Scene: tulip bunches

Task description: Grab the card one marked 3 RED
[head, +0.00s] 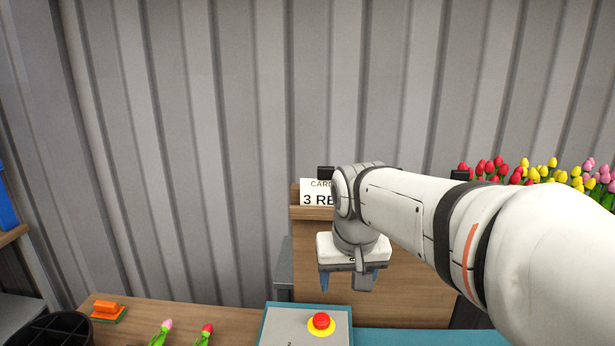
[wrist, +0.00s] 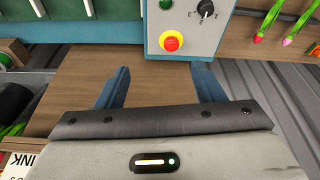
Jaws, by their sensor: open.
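The white card reading "CARD" and "3 RE" (head: 316,193) stands upright in a wooden holder (head: 308,213) against the corrugated wall in the head view. Its right side is hidden behind my arm. My gripper (head: 350,283) points down, below and to the right of the card, in front of a wooden panel. Its two blue fingers are apart with nothing between them. They also show in the wrist view (wrist: 162,86), over a brown wooden surface. The 3 RED card cannot be made out in the wrist view.
A control box with a red button (head: 321,321) sits below my gripper. Several tulips (head: 520,170) stand at the right. Another card ending in "INK" (wrist: 18,165) shows at the wrist view's lower left. An orange block (head: 107,308) and loose tulips lie on the bench at left.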

